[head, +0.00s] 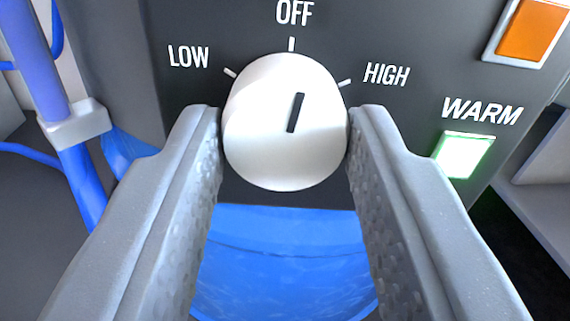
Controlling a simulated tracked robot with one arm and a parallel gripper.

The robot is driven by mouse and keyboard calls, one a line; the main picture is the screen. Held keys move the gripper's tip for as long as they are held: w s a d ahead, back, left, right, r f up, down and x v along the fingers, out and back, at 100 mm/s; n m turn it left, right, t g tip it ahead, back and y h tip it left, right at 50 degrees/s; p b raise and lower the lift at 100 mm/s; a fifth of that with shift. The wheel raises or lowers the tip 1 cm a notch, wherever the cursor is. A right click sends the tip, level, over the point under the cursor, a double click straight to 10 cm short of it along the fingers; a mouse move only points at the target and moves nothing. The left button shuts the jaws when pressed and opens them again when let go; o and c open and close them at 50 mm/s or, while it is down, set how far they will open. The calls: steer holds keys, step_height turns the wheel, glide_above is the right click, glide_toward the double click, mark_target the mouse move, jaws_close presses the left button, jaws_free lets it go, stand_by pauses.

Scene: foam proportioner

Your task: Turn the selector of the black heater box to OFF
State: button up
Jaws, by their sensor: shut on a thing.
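The black heater box (190,85) fills the upper part of the head view, its dark front face towards me. Its selector (262,140) is a round white knob with a black pointer line. The line points nearly straight up, leaning slightly right, close to the OFF tick and left of the HIGH tick. LOW is printed at upper left, OFF at top, HIGH at upper right. My gripper (285,125) is shut on the knob, one grey finger against its left side and one against its right. The fingers hide parts of the box's lower face.
A square green-white lamp (464,155) under the word WARM is lit at right. An orange square (534,28) is at upper right. A blue surface (285,255) lies below the box. Blue pipes with a pale collar (75,125) stand at left.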

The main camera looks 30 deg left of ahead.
steer(key=shift+n, duration=0.6)
steer(key=shift+a, duration=0.1)
steer(key=o, duration=1)
steer(key=shift+c, duration=0.2)
steer(key=shift+s, duration=0.15)
steer(key=p+v, duration=0.2)
steer(key=v, duration=1.1)
steer(key=shift+s+d, duration=0.25)
